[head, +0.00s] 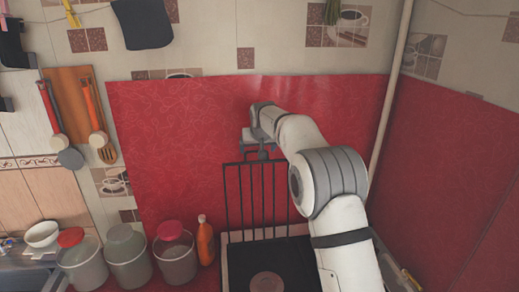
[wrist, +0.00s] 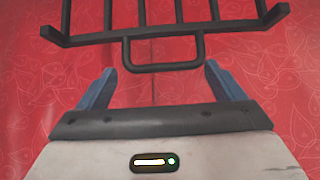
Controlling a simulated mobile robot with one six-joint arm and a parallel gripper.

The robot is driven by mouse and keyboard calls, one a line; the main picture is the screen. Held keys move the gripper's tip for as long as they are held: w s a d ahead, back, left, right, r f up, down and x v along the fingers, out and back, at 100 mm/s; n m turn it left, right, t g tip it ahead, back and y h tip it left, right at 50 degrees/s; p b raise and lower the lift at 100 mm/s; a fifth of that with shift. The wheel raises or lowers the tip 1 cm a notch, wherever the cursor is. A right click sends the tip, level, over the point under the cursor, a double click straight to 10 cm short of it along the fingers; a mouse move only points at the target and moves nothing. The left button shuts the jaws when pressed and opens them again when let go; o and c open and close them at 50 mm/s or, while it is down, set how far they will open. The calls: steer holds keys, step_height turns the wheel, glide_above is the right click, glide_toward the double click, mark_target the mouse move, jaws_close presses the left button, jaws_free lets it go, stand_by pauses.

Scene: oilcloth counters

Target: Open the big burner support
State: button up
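The big burner support, a black wire grate (head: 247,195), stands upright at the back of the stove (head: 240,270), in front of the red wall panel. My gripper (head: 262,155) is at its top edge in the head view. In the wrist view, the grate's bars (wrist: 180,30) cross the top of the picture, and a small loop (wrist: 163,68) hangs from its edge. My gripper (wrist: 160,72) is open, its two blue fingers spread on either side of the loop. I see no finger touching the loop. The grate's right part is hidden behind my arm in the head view.
Left of the stove stand an orange bottle (head: 205,240), several lidded jars (head: 176,262) and a white bowl (head: 42,235). Utensils (head: 97,125) hang on the left wall. A round burner (head: 267,283) shows on the stove top. A pale pipe (head: 391,95) runs up the corner.

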steer(key=shift+s+r, duration=0.1)
steer(key=shift+s, duration=0.2)
steer(key=b+v, duration=0.2)
steer(key=v, duration=0.5)
steer(key=shift+r+b, duration=0.25)
steer(key=shift+b, duration=0.1)
steer(key=s+d+f+m+g+h+b, duration=0.1)
steer(key=s+d+f+b, duration=0.1)
steer(key=s+d, duration=0.75)
steer(key=s+d+f+g+b, duration=0.15)
steer(key=s+d, duration=0.45)
steer(key=s, duration=0.7)
steer(key=s+d+f, duration=0.2)
steer(key=s+f, duration=0.2)
steer(key=s, duration=0.4)
steer(key=s+d+f+m+g+b, duration=0.1)
steer(key=s+d+f, duration=0.2)
steer(key=s+f, duration=0.2)
steer(key=s+d+f+b, duration=0.1)
steer(key=s+f, duration=0.4)
steer(key=s, duration=0.6)
steer(key=shift+d+m+h, duration=0.4)
steer(key=shift+d, duration=0.25)
